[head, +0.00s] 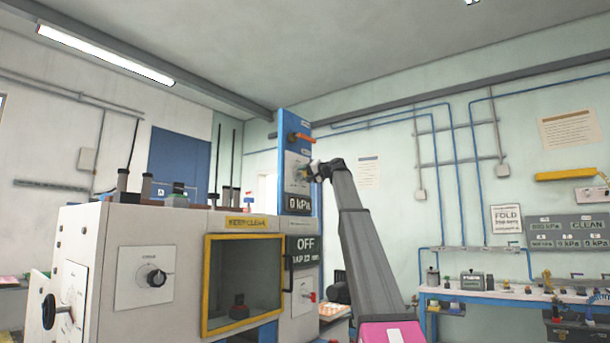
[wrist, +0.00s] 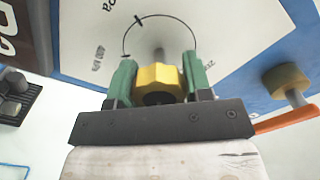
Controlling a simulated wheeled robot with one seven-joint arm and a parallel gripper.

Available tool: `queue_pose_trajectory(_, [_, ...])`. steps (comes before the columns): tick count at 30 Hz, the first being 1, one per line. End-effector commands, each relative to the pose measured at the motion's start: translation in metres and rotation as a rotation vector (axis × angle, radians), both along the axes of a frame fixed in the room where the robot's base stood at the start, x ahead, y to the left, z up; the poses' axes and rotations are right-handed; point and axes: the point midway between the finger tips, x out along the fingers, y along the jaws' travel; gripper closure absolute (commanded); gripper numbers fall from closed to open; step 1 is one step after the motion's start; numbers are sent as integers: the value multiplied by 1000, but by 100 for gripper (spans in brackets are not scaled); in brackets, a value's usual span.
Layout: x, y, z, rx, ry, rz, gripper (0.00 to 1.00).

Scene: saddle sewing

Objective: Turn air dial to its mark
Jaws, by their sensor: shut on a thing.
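The air dial is a yellow knob (wrist: 158,76) on a white plate (wrist: 100,44) with a thin black arc and short ticks. My gripper (wrist: 158,68) has its green fingers shut on the knob from both sides. In the head view my gripper (head: 311,171) reaches the plate on the tall blue panel (head: 291,126) and mostly covers the dial. A display (head: 299,204) below it reads 0 kPa. A dark tick crosses the arc at its upper left in the wrist view. The knob's pointer cannot be made out.
An orange lever (head: 301,138) sits just above the dial; it is close to my gripper in the wrist view (wrist: 285,121). The machine cabinet with a yellow-framed window (head: 243,284) stands left. A display (head: 305,244) below reads OFF. A blue workbench (head: 490,294) stands right.

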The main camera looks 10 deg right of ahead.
Motion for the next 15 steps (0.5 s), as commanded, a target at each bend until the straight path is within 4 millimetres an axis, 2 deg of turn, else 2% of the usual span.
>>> queue_pose_trajectory(15, [-1,1,1,-327,-326,1,78])
